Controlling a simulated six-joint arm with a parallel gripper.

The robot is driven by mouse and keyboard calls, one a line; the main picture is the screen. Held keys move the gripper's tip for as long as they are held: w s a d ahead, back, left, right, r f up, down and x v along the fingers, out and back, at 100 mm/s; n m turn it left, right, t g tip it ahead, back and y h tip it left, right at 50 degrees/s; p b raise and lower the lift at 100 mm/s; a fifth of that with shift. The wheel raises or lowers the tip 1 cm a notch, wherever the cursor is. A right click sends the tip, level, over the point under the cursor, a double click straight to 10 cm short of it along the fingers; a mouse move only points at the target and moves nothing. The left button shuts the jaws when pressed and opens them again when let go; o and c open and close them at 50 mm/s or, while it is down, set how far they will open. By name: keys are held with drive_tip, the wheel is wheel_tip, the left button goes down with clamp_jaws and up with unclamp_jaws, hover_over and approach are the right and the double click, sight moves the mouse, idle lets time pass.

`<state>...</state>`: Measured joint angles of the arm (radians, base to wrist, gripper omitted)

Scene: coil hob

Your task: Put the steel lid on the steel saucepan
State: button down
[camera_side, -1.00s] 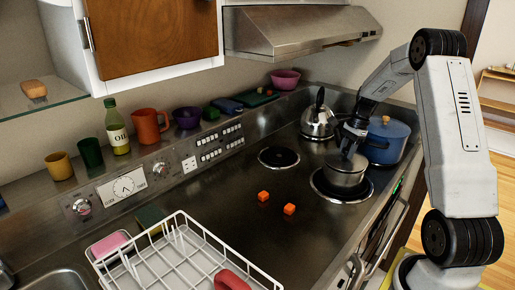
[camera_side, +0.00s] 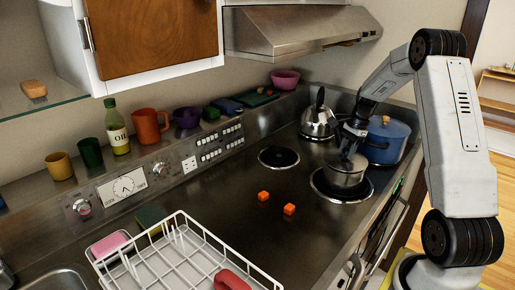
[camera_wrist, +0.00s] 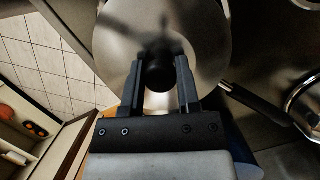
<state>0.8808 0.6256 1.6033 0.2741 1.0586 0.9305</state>
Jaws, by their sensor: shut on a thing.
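The steel saucepan (camera_side: 343,179) stands on the front right coil burner in the side view. The steel lid (camera_side: 347,163) lies over its top, and I see no clear gap between them from here. In the wrist view the lid (camera_wrist: 205,45) fills the upper middle as a round steel disc with a dark knob (camera_wrist: 159,76). My gripper (camera_side: 349,151) is right above the lid. Its fingers (camera_wrist: 160,80) are shut on the knob. The lid hides most of the saucepan in the wrist view.
A steel kettle (camera_side: 318,122) stands behind the saucepan, and a blue pot (camera_side: 388,143) stands close behind to the right. Two orange cubes (camera_side: 263,196) lie on the open hob at left. A white dish rack (camera_side: 190,262) is at the front left.

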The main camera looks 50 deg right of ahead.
drive_tip(key=shift+f, duration=0.35)
idle(1.1)
unclamp_jaws()
idle(0.4)
drive_tip(key=shift+r, duration=3.5)
